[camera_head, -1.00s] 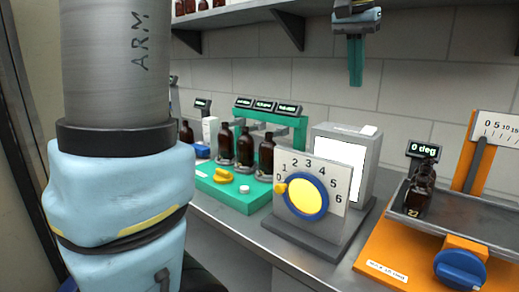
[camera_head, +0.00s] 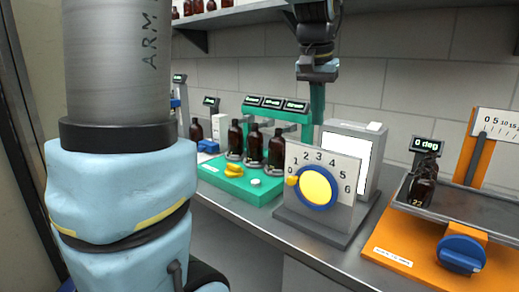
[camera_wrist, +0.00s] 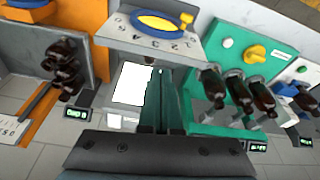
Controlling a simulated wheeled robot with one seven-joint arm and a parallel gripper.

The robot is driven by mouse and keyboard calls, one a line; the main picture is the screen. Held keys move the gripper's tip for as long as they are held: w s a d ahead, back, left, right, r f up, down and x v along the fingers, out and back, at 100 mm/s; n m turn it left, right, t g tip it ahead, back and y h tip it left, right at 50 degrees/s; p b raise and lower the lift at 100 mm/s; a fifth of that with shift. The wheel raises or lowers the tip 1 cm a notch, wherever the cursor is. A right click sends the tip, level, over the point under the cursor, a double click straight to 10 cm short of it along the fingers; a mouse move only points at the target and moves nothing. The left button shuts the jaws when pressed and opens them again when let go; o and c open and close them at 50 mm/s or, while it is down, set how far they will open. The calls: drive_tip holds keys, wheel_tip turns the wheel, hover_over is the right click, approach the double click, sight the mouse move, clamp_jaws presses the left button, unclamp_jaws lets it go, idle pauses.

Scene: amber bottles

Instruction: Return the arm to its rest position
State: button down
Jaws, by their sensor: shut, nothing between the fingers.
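My gripper (camera_head: 317,108) hangs at the upper middle in the head view, in front of the tiled wall and above the bench, with its green fingers pointing down. The fingers (camera_wrist: 168,100) also show in the wrist view, pressed together with nothing between them. In the head view they overlap the space between the green bottle rig and the white-screened box, and their tips are at the left edge of that box. A large blue and grey link of my arm fills the left of the head view.
A green rig (camera_head: 240,184) holds several amber bottles. A numbered dial panel (camera_head: 318,187) stands before a white-screened box (camera_head: 352,138). At right, an orange tilting station (camera_head: 400,245) carries a tray with an amber bottle (camera_head: 424,184). A shelf (camera_head: 235,14) runs above, near my gripper.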

drive_tip(key=s+a+f+n, duration=0.2)
drive_tip(key=s+a+f, duration=0.2)
drive_tip(key=a+f, duration=0.6)
drive_tip(key=s+a+f+n+g+y, duration=0.1)
drive_tip(key=s+a+f+n, duration=0.2)
drive_tip(key=a+f, duration=0.7)
drive_tip(key=shift+s+f, duration=0.55)
drive_tip(key=shift+s, duration=0.15)
